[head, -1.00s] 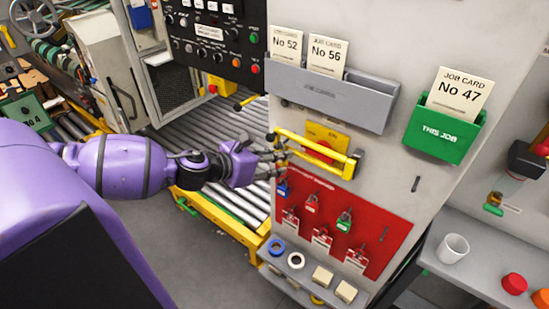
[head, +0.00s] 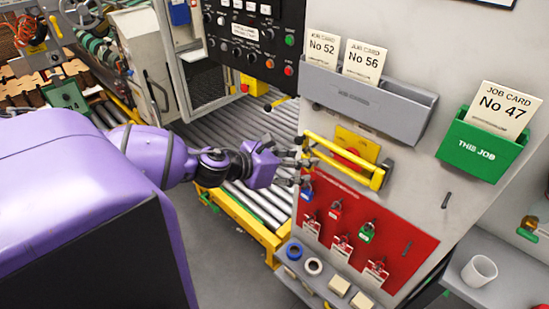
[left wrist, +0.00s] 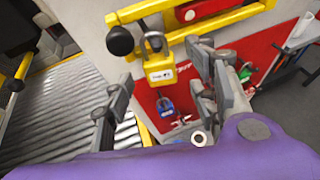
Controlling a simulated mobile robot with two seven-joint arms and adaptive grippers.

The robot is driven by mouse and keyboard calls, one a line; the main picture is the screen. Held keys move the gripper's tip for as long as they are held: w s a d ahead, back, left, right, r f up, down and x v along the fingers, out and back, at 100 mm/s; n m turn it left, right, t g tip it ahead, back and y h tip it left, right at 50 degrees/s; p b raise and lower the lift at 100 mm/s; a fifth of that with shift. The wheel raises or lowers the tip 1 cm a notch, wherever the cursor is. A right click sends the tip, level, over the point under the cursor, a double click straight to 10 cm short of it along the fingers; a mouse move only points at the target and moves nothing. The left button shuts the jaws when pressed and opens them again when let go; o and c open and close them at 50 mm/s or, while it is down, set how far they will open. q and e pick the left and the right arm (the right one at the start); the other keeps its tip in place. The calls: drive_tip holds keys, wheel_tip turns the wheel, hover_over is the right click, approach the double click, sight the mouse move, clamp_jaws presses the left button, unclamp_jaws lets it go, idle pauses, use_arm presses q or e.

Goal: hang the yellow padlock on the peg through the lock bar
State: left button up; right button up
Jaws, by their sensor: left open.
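The yellow padlock (left wrist: 160,70) hangs upright in the left wrist view, its shackle up at the left end of the yellow lock bar (left wrist: 225,22), beside a black knob. The peg is mostly hidden there, and I cannot tell exactly how the shackle sits around it. In the head view the lock bar (head: 343,162) is on the grey panel, and I cannot make out the padlock beside my fingers. My left gripper (head: 303,164) is open just below the bar's left end. In the left wrist view its fingers stand apart on either side of the padlock. My right gripper is not in view.
A red board (head: 372,235) with several small padlocks and tags is below the bar. A grey card holder (head: 365,98) and a green card holder (head: 480,142) are above and to the right. A roller conveyor (head: 240,135) lies left of the panel.

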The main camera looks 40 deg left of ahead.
use_arm(q)
drive_tip(key=v, duration=1)
drive_tip(key=shift+s+r, duration=0.1)
